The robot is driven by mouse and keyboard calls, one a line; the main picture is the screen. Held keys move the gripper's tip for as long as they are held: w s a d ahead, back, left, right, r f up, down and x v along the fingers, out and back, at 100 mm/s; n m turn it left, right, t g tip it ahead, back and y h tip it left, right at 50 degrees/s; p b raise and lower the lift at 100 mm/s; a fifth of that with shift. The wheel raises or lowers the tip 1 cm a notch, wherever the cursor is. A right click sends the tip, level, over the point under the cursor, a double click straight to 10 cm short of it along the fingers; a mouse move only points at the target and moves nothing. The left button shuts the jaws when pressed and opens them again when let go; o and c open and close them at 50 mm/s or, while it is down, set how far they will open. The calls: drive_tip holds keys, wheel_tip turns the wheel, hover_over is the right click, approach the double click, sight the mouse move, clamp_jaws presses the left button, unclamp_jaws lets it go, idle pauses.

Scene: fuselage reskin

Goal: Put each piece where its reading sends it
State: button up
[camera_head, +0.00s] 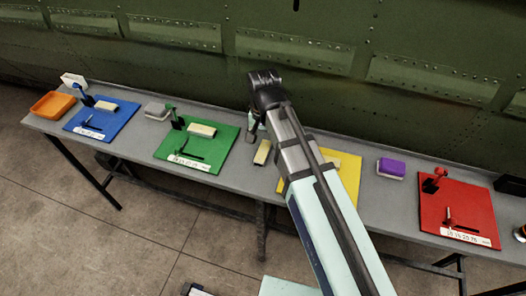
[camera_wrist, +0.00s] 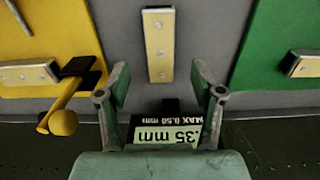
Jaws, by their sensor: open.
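A pale strip piece (camera_head: 263,152) with rivets lies on the grey table between the green and yellow mats. In the wrist view this piece (camera_wrist: 158,43) lies ahead of and between the fingers, apart from them. My gripper (camera_head: 255,126) is open and empty near the table's back edge; its two fingers also show in the wrist view (camera_wrist: 162,88). Between the fingers a label (camera_wrist: 165,132) reads "MAX 0.50 mm" and ".35 mm", partly hidden. Other pale pieces lie on the blue mat (camera_head: 104,105), the green mat (camera_head: 202,129) and the yellow mat (camera_wrist: 28,73).
The blue mat (camera_head: 97,128), green mat (camera_head: 222,145), yellow mat (camera_head: 347,167) and red mat (camera_head: 460,205) carry upright stands and labels; my arm covers part of yellow. A riveted green wall rises behind.

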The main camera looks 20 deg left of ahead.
sight(263, 151)
drive_tip(key=shift+s+f+p, duration=0.1)
drive_tip(key=shift+f+p, duration=0.5)
drive_tip(key=shift+f, duration=1.7)
clamp_jaws()
